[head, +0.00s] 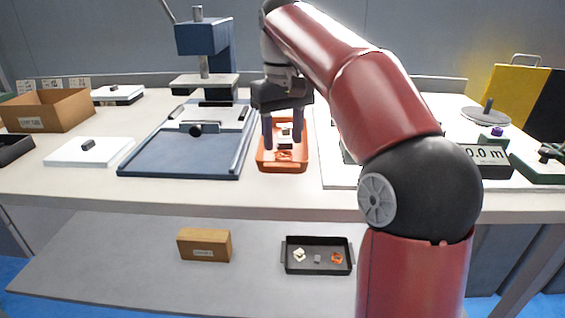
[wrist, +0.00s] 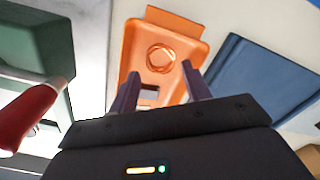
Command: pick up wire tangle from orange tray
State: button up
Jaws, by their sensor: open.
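The orange tray (head: 264,165) stands on the bench, right of the blue machine base. The wire tangle, a small orange-copper coil (head: 285,155), lies in it near its front end. In the wrist view the tangle (wrist: 161,58) shows as a loose ring in the tray (wrist: 128,60), ahead of the fingers. My gripper (head: 285,143) is open and empty, its fingers pointing down over the tray. In the wrist view the gripper (wrist: 160,80) is apart from the tangle. A small dark and light item (wrist: 149,93) lies in the tray between the fingers, partly hidden.
A blue press (head: 204,38) and its blue base tray (head: 185,150) stand left of the orange tray. My arm hides part of the bench to the right. A black tray (head: 318,256) with small pieces and a cardboard box (head: 204,244) sit on the lower shelf.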

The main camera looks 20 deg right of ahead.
aim_at(283, 154)
notch_tip(283, 154, down, 3)
jog(key=shift+f+b, duration=0.2)
jog(key=shift+b, duration=0.1)
